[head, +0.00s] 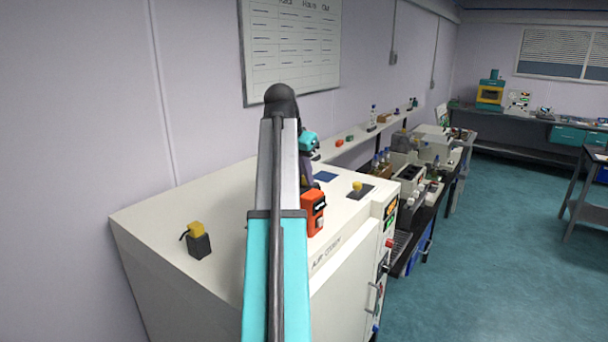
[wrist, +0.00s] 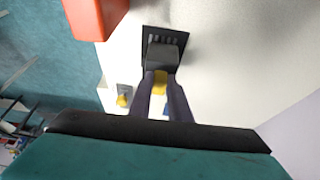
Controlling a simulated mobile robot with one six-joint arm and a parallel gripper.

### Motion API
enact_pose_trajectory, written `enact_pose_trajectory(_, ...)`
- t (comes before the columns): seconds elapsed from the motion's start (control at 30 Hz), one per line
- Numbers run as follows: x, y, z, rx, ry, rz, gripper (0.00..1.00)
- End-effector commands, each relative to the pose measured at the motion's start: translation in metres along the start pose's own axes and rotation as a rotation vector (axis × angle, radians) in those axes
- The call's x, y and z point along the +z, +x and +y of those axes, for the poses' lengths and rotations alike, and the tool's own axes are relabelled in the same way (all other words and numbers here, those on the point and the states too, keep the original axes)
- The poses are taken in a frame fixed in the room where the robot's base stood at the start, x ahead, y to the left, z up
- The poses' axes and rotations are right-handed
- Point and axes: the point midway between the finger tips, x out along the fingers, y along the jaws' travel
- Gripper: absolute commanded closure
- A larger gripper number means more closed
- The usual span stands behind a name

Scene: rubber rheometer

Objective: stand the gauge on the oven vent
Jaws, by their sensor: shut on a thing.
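My gripper (wrist: 161,77) is shut on the gauge (wrist: 162,58), a dark block with a yellow top, in the wrist view. The yellow part is between the two dark fingers. The block covers part of the oven vent (wrist: 174,36), a dark slotted plate on the white oven top. I cannot tell whether the block touches the vent or hangs just above it. In the head view, my arm hides the gauge and the vent; only part of my gripper (head: 306,176) shows beside the arm.
An orange box (head: 313,213) stands close by on the oven top (head: 240,205), near its front edge. A yellow-topped item (head: 357,187) sits on a dark plate farther right. Another black and yellow item (head: 199,243) stands at the left. A blue patch (head: 325,176) lies behind the orange box.

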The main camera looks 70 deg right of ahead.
Motion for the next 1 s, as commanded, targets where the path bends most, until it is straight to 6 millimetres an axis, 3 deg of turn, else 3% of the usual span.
enact_pose_trajectory(0.67,0.005,0.011,-0.001,-0.001,-0.001,0.001,1.0)
enact_pose_trajectory(0.7,0.005,0.011,-0.001,-0.001,0.0,0.001,0.8)
enact_pose_trajectory(0.8,0.005,0.01,-0.001,-0.001,-0.001,0.001,0.63)
enact_pose_trajectory(1.0,0.005,0.01,-0.001,-0.001,-0.001,0.001,0.61)
